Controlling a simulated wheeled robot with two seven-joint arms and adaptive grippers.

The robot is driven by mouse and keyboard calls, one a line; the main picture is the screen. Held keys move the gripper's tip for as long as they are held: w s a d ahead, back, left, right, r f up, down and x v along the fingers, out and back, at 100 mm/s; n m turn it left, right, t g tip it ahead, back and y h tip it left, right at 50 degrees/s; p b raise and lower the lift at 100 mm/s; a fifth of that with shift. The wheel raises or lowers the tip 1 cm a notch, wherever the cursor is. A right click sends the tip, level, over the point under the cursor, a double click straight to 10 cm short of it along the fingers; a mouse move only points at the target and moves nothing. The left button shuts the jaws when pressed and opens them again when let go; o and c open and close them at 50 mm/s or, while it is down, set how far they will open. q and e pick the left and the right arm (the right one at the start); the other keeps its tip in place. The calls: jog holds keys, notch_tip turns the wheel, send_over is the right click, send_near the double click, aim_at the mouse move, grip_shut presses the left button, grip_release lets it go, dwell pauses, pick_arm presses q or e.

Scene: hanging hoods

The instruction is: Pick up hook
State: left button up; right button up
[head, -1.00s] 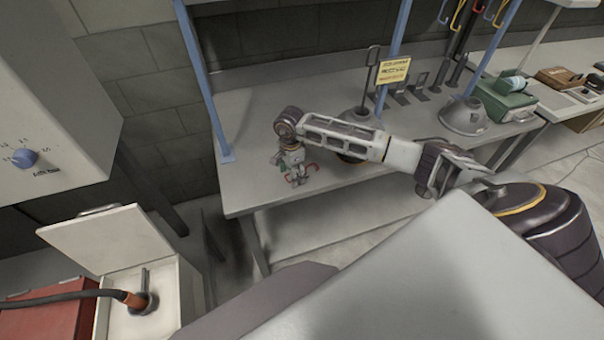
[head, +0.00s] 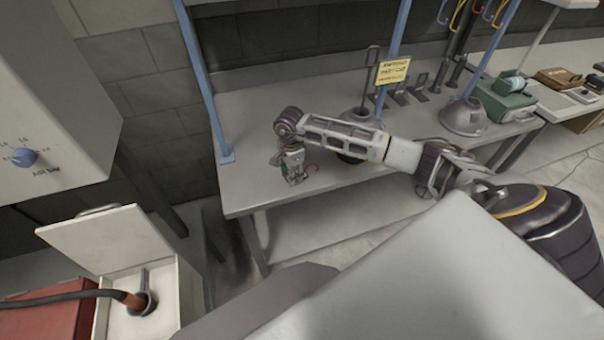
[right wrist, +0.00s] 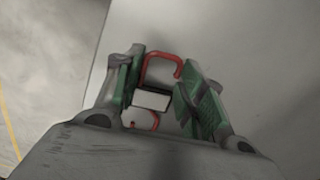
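A red hook (right wrist: 163,57) lies between my right gripper's green-padded fingers in the right wrist view. One curved end shows beyond the fingertips and another red piece shows nearer the palm; its middle is partly hidden. In the head view a small red part of the hook (head: 313,167) shows beside the gripper, low over the workbench. My right gripper (right wrist: 160,88) points down at the bench, with a visible gap between its pads; I see no clear grip on the hook. It also shows in the head view (head: 294,176). My left gripper is not in view.
The grey workbench (head: 245,190) has free room around the gripper. A blue post (head: 205,90) stands to its left. A yellow sign (head: 393,71), a metal funnel-shaped hood (head: 463,118) and a green case (head: 505,100) are farther right. Other coloured hooks (head: 456,15) hang at the back.

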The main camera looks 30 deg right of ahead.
jog(key=shift+f, duration=0.15)
jog(key=c, duration=0.3)
jog(key=shift+r+p, duration=0.25)
jog(key=shift+p, duration=0.25)
notch_tip(320, 180, up, 10)
jog(key=shift+w+r+b, duration=0.1)
jog(key=shift+b, duration=0.85)
jog(key=shift+w, duration=0.1)
